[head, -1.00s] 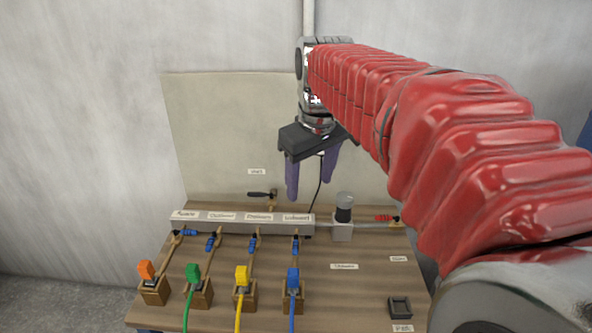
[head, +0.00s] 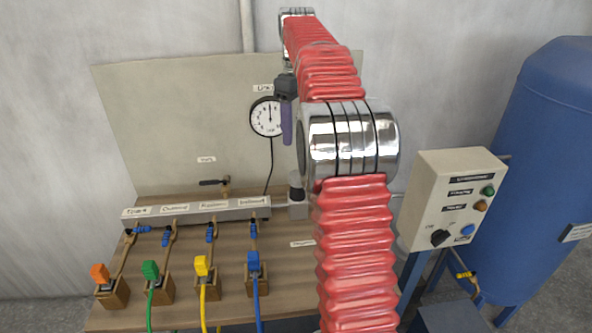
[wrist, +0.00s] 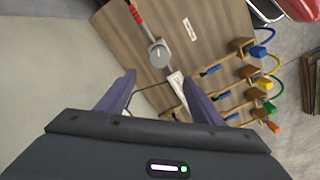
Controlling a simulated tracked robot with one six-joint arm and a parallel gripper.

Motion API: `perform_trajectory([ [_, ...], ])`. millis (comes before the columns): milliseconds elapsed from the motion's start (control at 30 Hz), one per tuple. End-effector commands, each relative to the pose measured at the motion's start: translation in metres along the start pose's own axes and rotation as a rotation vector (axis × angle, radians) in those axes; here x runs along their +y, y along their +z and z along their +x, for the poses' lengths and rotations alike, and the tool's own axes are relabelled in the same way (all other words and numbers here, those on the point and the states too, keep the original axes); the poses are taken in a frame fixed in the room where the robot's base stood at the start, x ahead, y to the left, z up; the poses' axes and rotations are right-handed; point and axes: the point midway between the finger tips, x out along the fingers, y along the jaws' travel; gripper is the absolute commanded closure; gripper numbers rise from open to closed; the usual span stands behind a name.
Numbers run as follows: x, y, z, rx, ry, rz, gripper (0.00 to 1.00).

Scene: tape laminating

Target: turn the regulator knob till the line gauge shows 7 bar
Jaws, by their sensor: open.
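The line gauge (head: 267,117) is a round white dial on the back panel, with its needle pointing about straight up; its numbers are too small to read. The regulator knob (head: 296,188) is a dark and grey upright cylinder at the right end of the manifold, partly hidden by my arm. In the wrist view the knob (wrist: 159,54) shows from above as a grey disc. My gripper (head: 288,128) is high above the bench near the gauge. In the wrist view its purple fingers (wrist: 160,78) are apart and empty, with the knob beyond their tips.
A manifold (head: 195,210) with blue valves and orange, green, yellow and blue plugs runs along the bench. A dark-handled valve (head: 215,182) stands behind it. A red-handled valve (wrist: 138,14) is near the knob. A control box (head: 450,200) and blue tank (head: 550,150) stand right.

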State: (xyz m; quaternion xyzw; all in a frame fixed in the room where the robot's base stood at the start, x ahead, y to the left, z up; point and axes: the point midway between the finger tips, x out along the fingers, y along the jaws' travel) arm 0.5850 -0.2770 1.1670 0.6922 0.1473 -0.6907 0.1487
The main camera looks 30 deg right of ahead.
Motion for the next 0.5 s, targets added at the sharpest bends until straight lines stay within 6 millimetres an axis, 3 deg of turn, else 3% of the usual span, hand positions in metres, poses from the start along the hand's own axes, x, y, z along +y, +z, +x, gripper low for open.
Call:
perform_trajectory([
  [500, 0.0039, 0.0008, 0.0044, -0.003, -0.003, -0.004, 0.4],
])
